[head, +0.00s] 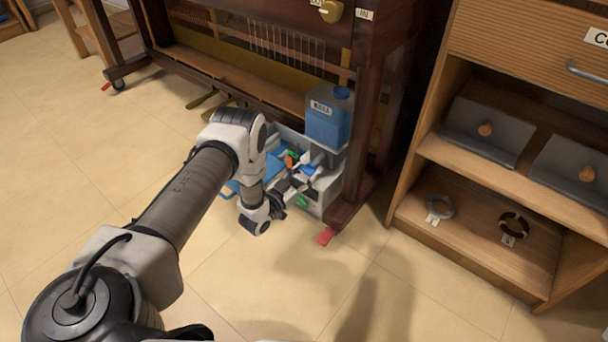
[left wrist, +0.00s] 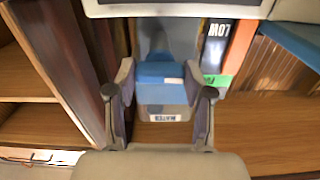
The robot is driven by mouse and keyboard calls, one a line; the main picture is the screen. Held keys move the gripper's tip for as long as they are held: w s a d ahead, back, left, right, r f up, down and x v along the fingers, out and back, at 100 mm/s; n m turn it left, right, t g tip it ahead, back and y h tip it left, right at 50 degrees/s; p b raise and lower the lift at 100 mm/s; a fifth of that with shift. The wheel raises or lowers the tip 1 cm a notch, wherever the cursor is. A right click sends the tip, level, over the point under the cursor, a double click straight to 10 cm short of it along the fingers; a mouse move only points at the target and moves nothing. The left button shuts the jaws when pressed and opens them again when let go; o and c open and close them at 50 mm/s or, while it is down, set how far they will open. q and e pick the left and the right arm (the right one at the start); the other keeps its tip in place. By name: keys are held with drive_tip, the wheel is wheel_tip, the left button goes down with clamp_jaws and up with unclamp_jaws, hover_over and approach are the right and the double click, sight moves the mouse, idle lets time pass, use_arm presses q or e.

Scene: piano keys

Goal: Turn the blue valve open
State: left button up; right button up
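The blue valve (head: 308,171) is a small blue handle on the grey unit below the water bottle, low inside the piano frame. My left gripper (head: 291,186) is right in front of it, small and partly hidden by its own wrist. In the left wrist view, the open left gripper (left wrist: 160,83) has one finger on each side of a blue part that looks like the valve (left wrist: 155,71). Whether the fingers touch it cannot be told. The valve blends with the blue bottle (left wrist: 160,96) behind it. My right gripper is not in view.
The labelled water bottle (head: 327,118) stands above the unit (head: 325,192). A dark piano leg (head: 353,196) with a red foot is close on the right. A wooden shelf (head: 480,205) stands further right. The tiled floor (head: 250,290) in front is clear.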

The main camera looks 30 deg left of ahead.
use_arm(q)
drive_tip(key=shift+r+p, duration=0.15)
drive_tip(key=shift+p, duration=0.15)
drive_tip(key=shift+c, duration=0.3)
drive_tip(key=shift+n, duration=0.3)
drive_tip(key=o, duration=1.2)
drive_tip(key=shift+c, duration=0.2)
drive_tip(key=s, duration=1.2)
drive_tip(key=shift+a, duration=0.45)
